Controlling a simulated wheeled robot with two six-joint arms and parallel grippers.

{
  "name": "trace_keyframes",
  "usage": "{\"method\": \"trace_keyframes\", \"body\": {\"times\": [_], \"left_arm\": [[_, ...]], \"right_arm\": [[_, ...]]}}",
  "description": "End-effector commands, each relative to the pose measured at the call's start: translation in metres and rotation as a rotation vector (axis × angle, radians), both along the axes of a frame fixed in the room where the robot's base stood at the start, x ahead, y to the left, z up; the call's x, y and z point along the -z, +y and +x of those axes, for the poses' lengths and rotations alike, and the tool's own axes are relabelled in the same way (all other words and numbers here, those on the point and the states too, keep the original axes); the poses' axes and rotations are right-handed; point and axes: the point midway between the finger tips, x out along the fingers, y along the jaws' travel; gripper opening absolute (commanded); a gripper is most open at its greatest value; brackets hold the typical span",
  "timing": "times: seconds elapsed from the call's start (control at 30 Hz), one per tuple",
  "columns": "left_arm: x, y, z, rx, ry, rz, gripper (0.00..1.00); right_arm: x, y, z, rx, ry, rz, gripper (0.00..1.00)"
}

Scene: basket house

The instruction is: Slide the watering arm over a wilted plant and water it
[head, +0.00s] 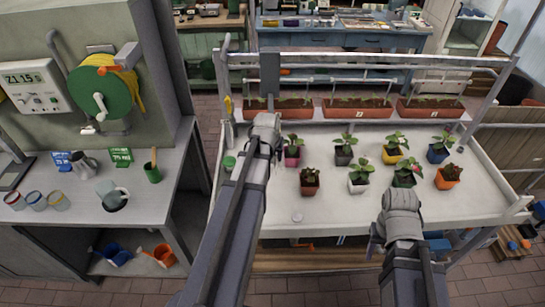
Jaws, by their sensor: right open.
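Several potted plants stand in two rows on a white bench (330,212). The plant in the dark red pot (310,188) has low, dark, brownish leaves and looks wilted. The plant in the orange pot (446,181) is also low and reddish. The others, such as the one in the white pot (358,186), look green. A grey upright piece (270,75), perhaps the watering arm, stands at the left of the overhead rail (370,58). My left gripper (267,121) is just below it; its fingers are unclear, and contact cannot be told. My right gripper (376,238) is open at the bench's front edge.
Three long planters (360,108) line the back of the bench. At left, a grey counter (150,205) holds cups, a jug and a green pot. A green hose reel (103,92) hangs above it. A small white disc (297,218) lies on the bench.

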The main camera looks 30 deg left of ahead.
Motion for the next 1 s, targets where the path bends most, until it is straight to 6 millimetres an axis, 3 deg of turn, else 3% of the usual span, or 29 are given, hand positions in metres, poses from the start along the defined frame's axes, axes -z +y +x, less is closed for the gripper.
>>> {"method": "trace_keyframes", "body": {"times": [0.07, 0.4, 1.0], "left_arm": [[-0.0001, 0.0, -0.0001, 0.0, 0.0, 0.0, 0.39], [0.0, 0.0, -0.0001, 0.0, 0.0, 0.0, 0.01], [0.0001, -0.0001, -0.0002, 0.0, 0.0, 0.0, 0.0]], "right_arm": [[-0.0001, 0.0, 0.0, 0.0, 0.0, 0.0, 0.5], [0.0, 0.0, 0.0, 0.0, 0.0, 0.0, 0.5], [0.0, 0.0, 0.0, 0.0, 0.0, 0.0, 0.5]]}}
